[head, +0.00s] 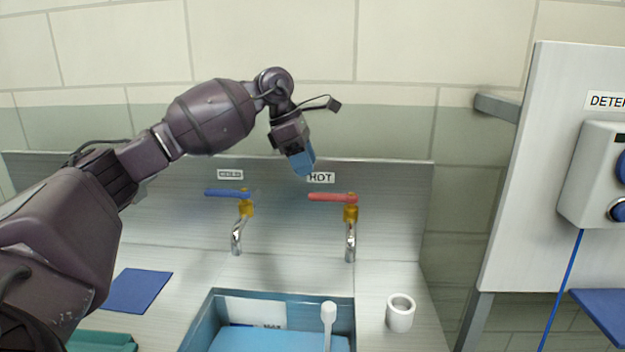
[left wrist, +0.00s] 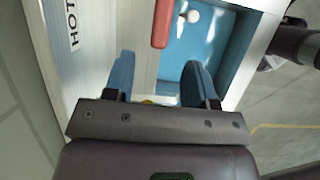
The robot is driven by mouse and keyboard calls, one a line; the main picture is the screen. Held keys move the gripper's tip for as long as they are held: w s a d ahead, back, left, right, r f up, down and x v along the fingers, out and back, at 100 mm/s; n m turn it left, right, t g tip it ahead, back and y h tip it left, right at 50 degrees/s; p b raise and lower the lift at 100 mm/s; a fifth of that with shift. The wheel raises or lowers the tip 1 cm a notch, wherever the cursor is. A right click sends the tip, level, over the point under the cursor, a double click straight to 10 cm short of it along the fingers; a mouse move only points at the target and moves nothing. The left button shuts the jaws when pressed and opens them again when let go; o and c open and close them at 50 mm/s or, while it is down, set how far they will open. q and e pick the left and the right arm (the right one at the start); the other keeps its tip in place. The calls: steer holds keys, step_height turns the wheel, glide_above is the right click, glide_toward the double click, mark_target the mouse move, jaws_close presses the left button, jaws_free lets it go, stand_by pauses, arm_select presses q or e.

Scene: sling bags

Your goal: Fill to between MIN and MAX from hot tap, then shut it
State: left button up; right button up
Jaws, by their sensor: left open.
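The hot tap (head: 350,214) has a red lever (head: 327,197) pointing left, under a HOT label (head: 321,177). No stream shows below its spout. The basin (head: 354,312) below has a light blue surface (head: 280,341) inside, which looks like water. A white plate (head: 255,311) on its back wall carries partly hidden lettering; I cannot read the level against MIN. My left gripper (head: 303,163) is above and left of the red lever, blue fingers pointing down. In the left wrist view its fingers (left wrist: 160,82) are apart and empty, with the red lever (left wrist: 163,23) beyond them. My right gripper is not in view.
The cold tap (head: 245,210) with a blue lever stands left. A white long-handled tool (head: 328,318) stands in the basin. A white cup (head: 400,313) is right of it, and a blue cloth (head: 138,291) lies left. A panel with a dispenser (head: 592,174) stands right.

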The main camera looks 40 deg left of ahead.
arm_select(q)
steer(key=shift+v, duration=2.05)
